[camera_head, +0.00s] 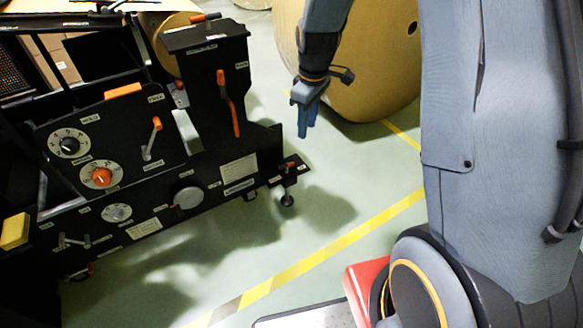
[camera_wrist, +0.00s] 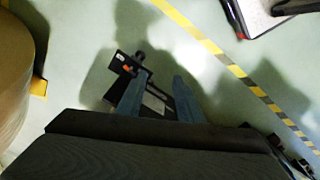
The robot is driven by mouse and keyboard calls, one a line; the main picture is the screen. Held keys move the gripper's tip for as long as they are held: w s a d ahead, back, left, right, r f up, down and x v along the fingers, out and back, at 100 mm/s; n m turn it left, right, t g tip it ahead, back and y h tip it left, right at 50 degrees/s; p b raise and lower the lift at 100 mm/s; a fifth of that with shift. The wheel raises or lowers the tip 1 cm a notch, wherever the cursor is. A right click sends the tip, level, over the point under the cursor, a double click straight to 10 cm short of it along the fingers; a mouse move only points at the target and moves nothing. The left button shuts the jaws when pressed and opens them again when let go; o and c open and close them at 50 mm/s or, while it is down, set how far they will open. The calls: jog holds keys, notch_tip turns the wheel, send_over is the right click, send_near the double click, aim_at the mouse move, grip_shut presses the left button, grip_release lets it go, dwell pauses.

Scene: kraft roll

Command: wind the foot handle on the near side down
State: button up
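The black machine (camera_head: 225,165) stands at the left in the head view. At its right end a foot bracket (camera_head: 284,172) carries a small orange-tipped handle (camera_head: 290,165) above a round foot (camera_head: 287,199). The bracket also shows in the wrist view (camera_wrist: 123,64), just beyond the left finger, with its orange part (camera_wrist: 120,57). Another small red handle (camera_head: 90,269) sits low at the machine's lower left; I cannot tell which foot is the near one. My gripper (camera_head: 308,128) points down above the right bracket, apart from it. Its blue-grey fingers (camera_wrist: 160,77) are spread and empty.
A large kraft roll (camera_head: 355,65) stands behind my gripper, and a roll also shows at the wrist view's left (camera_wrist: 14,80). Yellow-and-black tape (camera_head: 330,249) crosses the floor. The floor right of the bracket is clear. Knobs and a lever (camera_head: 229,103) stick out from the machine.

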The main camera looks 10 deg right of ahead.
jog(key=w+f+n+b, duration=0.55)
jog(key=w+f, duration=0.65)
jog(key=f, duration=0.4)
jog(key=n+t+b, duration=0.1)
jog(key=n+b, duration=0.4)
send_near(292, 163)
jog(key=f, duration=0.2)
jog(key=w+f+b, duration=0.1)
jog(key=f, duration=0.5)
jog(key=shift+w+b, duration=0.25)
jog(key=shift+b, duration=0.05)
jog(key=shift+r, duration=0.1)
grip_shut()
